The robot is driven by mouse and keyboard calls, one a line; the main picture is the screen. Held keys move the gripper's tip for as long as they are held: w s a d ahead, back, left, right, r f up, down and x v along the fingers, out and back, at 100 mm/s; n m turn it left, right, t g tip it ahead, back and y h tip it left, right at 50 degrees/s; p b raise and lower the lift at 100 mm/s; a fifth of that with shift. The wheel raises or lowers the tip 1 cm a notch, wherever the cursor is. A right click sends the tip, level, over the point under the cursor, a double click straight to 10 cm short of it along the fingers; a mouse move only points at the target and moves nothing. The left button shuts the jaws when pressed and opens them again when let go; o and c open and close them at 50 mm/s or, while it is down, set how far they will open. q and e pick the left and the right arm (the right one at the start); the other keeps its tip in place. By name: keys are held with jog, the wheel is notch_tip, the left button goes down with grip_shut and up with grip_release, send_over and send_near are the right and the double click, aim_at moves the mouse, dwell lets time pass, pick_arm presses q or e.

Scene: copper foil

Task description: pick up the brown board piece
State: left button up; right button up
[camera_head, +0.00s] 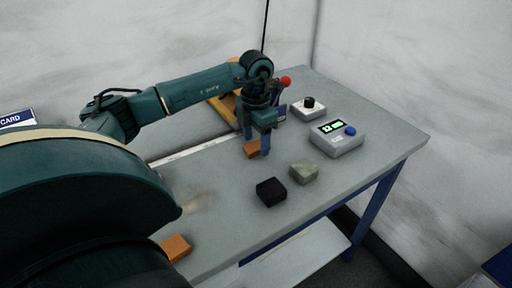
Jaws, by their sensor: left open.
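A brown board piece (251,151) lies on the grey table, close to the fingertips of my left gripper (257,145). The gripper points down with its two fingers apart, open. One finger stands in front of the piece's right end and partly covers it. I cannot tell whether the fingers touch the piece or are around it. A second orange-brown piece (177,247) lies near the table's front left edge, partly hidden by my own body. My right gripper is not in view.
A black block (271,192) and a grey-green block (303,172) sit in front of the gripper. A grey device with a lit display (337,138) and a white box with a black knob (308,109) stand to the right. A yellow-orange object (222,106) is behind the arm.

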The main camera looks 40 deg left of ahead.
pick_arm(q)
jog(key=shift+f, duration=0.55)
jog(key=c, duration=1.1)
